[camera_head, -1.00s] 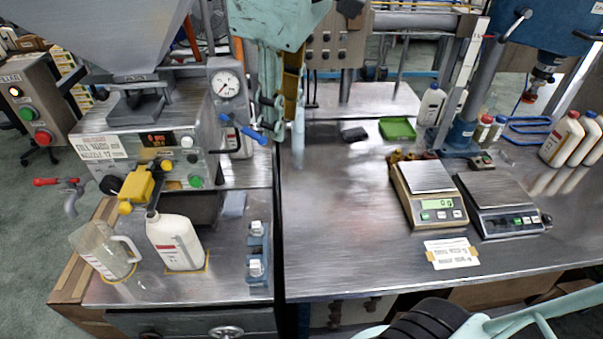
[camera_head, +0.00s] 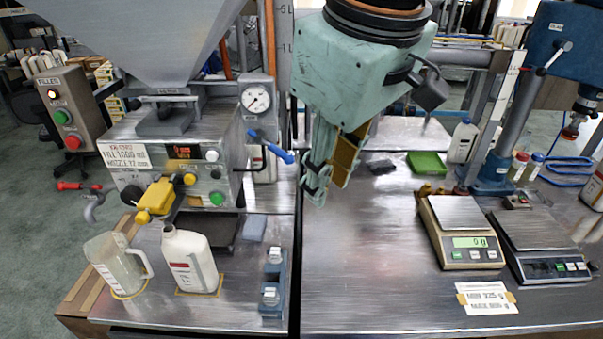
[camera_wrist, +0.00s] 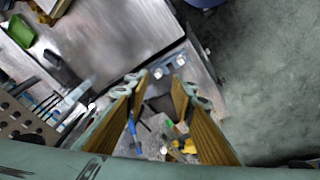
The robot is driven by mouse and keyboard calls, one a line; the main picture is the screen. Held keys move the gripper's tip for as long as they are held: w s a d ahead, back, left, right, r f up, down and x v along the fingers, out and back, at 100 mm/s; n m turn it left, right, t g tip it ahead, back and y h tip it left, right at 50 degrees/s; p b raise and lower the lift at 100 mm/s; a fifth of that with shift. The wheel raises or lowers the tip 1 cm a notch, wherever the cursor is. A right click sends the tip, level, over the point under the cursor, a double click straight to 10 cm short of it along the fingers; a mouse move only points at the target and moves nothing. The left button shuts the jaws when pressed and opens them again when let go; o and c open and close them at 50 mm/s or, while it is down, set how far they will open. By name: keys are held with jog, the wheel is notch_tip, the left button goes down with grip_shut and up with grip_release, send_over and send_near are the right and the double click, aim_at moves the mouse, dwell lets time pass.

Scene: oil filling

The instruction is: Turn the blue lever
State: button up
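The blue lever (camera_head: 271,145) sticks out from the right side of the filling machine (camera_head: 180,150) in the head view, with its blue grip angled down to the right. It also shows as a small blue stick in the wrist view (camera_wrist: 132,127), beside the left finger. My gripper (camera_head: 326,188) hangs just right of the lever's grip in the head view, pointing down. In the wrist view my gripper (camera_wrist: 163,88) shows two fingers with gold pads, spread apart with nothing between the tips. The lever appears apart from the fingers; the depth gap is hard to tell.
A yellow nozzle part (camera_head: 157,197) is on the machine's front, above a white bottle (camera_head: 190,260) and a clear jug (camera_head: 116,264). A blue holder (camera_head: 273,283) stands below the lever. Two scales (camera_head: 463,233) are at right.

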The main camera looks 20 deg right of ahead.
jog(key=shift+s+f, duration=0.4)
jog(key=shift+m, duration=0.3)
jog(key=shift+c, duration=0.7)
